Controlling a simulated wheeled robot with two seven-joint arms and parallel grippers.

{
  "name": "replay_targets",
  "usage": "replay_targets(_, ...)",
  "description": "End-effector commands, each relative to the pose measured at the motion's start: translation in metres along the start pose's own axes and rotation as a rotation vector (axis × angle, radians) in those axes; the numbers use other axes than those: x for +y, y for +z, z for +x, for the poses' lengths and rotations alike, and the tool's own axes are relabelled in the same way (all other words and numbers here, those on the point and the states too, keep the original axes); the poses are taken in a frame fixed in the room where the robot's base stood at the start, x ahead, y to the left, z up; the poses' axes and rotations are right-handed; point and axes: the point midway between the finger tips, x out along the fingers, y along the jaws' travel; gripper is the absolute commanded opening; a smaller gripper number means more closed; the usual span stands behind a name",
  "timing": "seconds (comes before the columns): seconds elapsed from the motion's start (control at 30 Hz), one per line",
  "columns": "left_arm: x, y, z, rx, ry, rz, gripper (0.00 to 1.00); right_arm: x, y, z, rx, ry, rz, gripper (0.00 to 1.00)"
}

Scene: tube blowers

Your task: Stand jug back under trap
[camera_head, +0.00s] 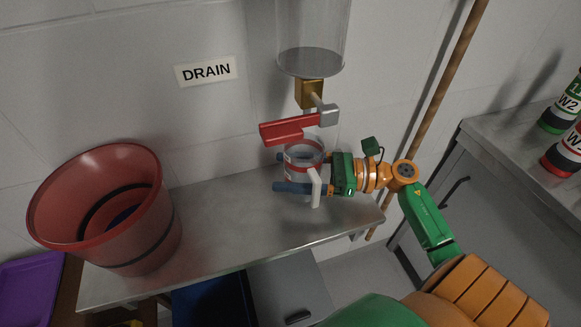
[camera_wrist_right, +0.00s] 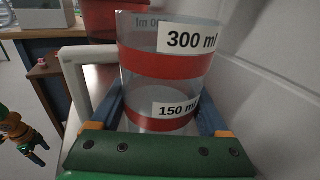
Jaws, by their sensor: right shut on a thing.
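The clear jug (camera_head: 303,155) with red bands and a white handle is between the blue fingers of my right gripper (camera_head: 283,172), which is shut on it. The jug is upright, below the red lever (camera_head: 290,129) and brass valve (camera_head: 309,93) of the clear trap (camera_head: 312,40). I cannot tell whether its base touches the metal shelf (camera_head: 225,225). In the right wrist view the jug (camera_wrist_right: 150,92) shows 300 ml and 150 ml labels, with its handle on the left. A small green and orange arm end, seemingly my left gripper (camera_wrist_right: 28,140), shows there; its jaws are unclear.
A red bucket (camera_head: 155,225) stands on the left part of the shelf. A DRAIN sign (camera_head: 206,71) is on the wall behind. A wooden pole (camera_head: 440,100) leans right of the trap. Another bench (camera_head: 515,160) with labelled bottles is at the right. The shelf between bucket and jug is clear.

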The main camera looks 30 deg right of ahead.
Motion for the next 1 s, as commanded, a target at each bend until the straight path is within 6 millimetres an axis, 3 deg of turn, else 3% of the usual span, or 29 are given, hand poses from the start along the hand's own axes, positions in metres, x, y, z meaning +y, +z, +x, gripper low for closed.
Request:
replay_targets(0.1,0.000,0.000,-0.002,0.000,0.000,0.000,0.86,0.000,-0.014,0.000,-0.001,-0.002,0.003,0.01)
replay_targets(0.43,0.000,0.001,0.003,-0.001,-0.001,-0.001,0.86,0.000,-0.020,-0.001,0.000,0.000,0.000,0.01)
replay_targets(0.47,0.000,0.001,0.002,-0.001,-0.001,-0.001,0.86,0.000,-0.019,-0.001,0.000,0.000,0.000,0.84)
replay_targets(0.53,0.000,0.001,0.002,-0.001,-0.001,-0.001,0.86,0.000,-0.018,-0.001,0.001,0.000,0.000,1.00)
replay_targets(0.93,-0.001,0.000,-0.004,-0.001,-0.001,-0.001,0.86,0.000,-0.013,-0.001,0.000,0.000,0.001,1.00)
replay_targets(1.0,-0.001,0.001,0.004,-0.001,-0.002,-0.001,0.86,0.000,-0.019,-0.009,0.002,0.000,0.002,1.00)
